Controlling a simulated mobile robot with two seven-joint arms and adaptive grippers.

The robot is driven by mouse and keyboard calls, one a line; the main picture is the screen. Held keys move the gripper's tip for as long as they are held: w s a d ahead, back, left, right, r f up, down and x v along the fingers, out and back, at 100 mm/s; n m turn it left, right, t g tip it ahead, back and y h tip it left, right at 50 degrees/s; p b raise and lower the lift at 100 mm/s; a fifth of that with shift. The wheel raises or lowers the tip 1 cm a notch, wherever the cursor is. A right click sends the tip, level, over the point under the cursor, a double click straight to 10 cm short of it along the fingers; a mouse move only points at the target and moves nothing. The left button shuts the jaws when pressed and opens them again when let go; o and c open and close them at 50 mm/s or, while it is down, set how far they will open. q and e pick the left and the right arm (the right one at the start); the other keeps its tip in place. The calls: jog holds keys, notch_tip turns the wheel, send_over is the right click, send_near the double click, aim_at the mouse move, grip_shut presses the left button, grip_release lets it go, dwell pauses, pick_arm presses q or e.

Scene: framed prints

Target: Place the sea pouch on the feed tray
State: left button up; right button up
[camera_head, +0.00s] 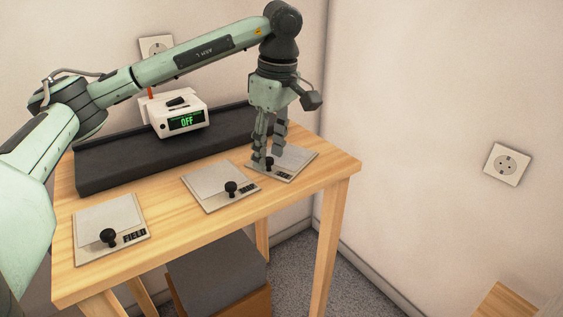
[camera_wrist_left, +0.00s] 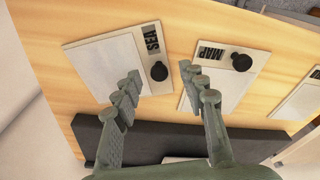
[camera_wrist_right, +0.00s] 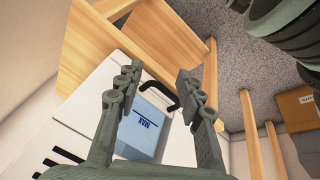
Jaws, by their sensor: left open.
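The sea pouch (camera_head: 294,162) is a flat pale sheet with a black knob, lying at the right end of the wooden table. Its SEA label shows in the left wrist view (camera_wrist_left: 100,65). My left gripper (camera_head: 270,158) is open above its knob edge, pointing down. In the left wrist view the knob appears between the fingertips (camera_wrist_left: 159,74); I cannot tell whether they touch it. A long dark slab (camera_head: 110,167) lies along the table's back; I cannot tell whether it is the feed tray. My right gripper (camera_wrist_right: 157,74) is open and empty.
The map pouch (camera_head: 208,181) and field pouch (camera_head: 100,218) lie to the left on the table (camera_head: 180,230). A white device (camera_head: 165,120) reading OFF stands at the slab. The right wrist view shows a white box (camera_wrist_right: 100,95) with a blue MAX panel.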

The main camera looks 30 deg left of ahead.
pick_arm(q)
jog(key=shift+f, duration=0.55)
grip_shut()
